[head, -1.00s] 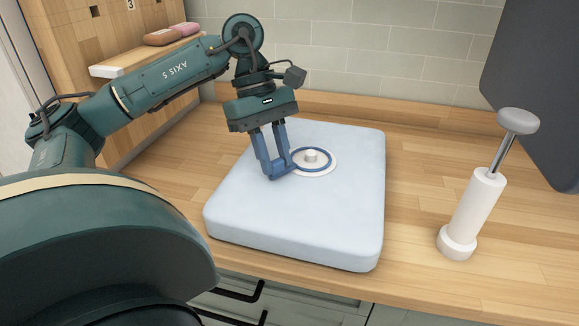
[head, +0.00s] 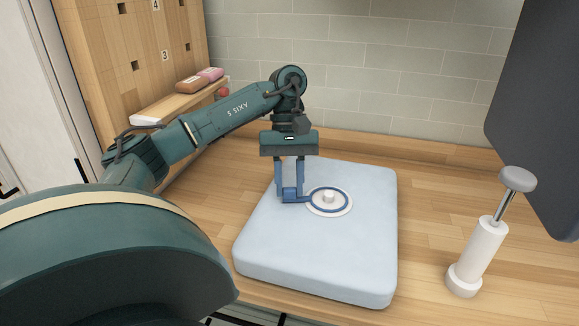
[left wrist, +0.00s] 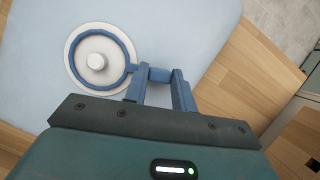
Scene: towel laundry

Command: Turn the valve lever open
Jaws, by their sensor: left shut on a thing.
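The valve (head: 346,209) is a white disc with a blue ring and a white centre knob, set on top of a pale blue block (head: 310,260). Its blue lever (head: 308,199) reaches out from the ring to the left in the head view. My left gripper (head: 291,197) stands over the block, left of the disc, with its blue fingers pointing down. It is shut on the lever's outer end. In the left wrist view the lever end (left wrist: 160,75) lies between the two fingers, and the disc (left wrist: 97,62) is to their left. My right gripper is not in view.
A white cylinder with a metal rod and grey knob (head: 517,179) stands on the wooden counter (head: 430,230) to the right. A dark panel (head: 545,110) hangs at the right edge. A wooden shelf (head: 185,100) with bars on it is at the back left.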

